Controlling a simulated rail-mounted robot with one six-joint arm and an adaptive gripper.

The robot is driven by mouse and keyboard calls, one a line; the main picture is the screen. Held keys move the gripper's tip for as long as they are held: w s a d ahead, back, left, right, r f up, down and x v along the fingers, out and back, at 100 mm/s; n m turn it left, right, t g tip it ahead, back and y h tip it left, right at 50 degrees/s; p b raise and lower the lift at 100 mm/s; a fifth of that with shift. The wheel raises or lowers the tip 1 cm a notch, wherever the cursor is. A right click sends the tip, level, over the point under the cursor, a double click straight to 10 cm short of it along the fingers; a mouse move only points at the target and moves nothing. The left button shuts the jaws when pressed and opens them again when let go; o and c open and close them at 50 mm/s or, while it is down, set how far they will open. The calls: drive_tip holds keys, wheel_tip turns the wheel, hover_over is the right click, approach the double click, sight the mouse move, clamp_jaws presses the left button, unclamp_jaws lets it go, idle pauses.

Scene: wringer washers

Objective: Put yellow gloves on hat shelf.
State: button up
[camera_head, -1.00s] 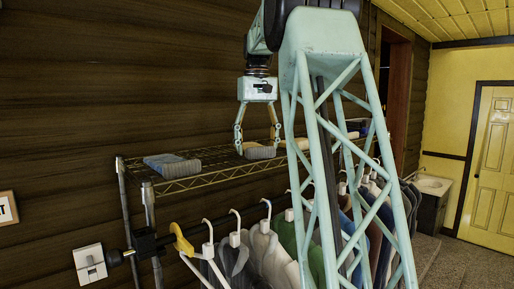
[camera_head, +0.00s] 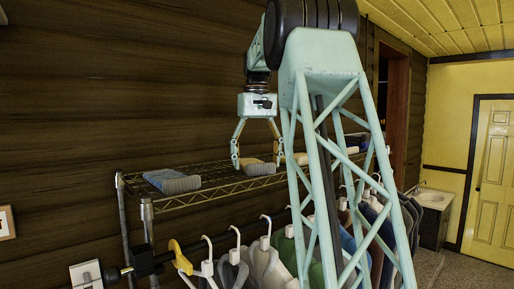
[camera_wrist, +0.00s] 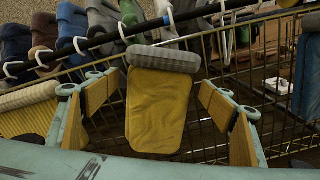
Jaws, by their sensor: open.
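The yellow gloves (camera_wrist: 158,108) have a grey cuff and lie on the wire hat shelf (camera_head: 217,194). In the head view they show as a pale, greyish bundle (camera_head: 259,169) under my gripper. My gripper (camera_head: 257,162) points down over the shelf with its fingers spread. In the wrist view the gripper (camera_wrist: 160,105) has one finger on each side of the gloves, with a visible gap on both sides. It is open and holds nothing. The underside of the gloves is hidden.
A blue-grey glove pair (camera_head: 172,181) lies left on the shelf. In the wrist view another yellowish item (camera_wrist: 28,115) lies left and a blue one (camera_wrist: 307,78) right. Clothes on white hangers (camera_head: 265,255) hang below the shelf. A plank wall (camera_head: 110,90) stands behind it.

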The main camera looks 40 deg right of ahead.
wheel_tip(320, 180, up, 12)
idle(1.0)
drive_tip(key=shift+a, duration=0.1)
idle(0.8)
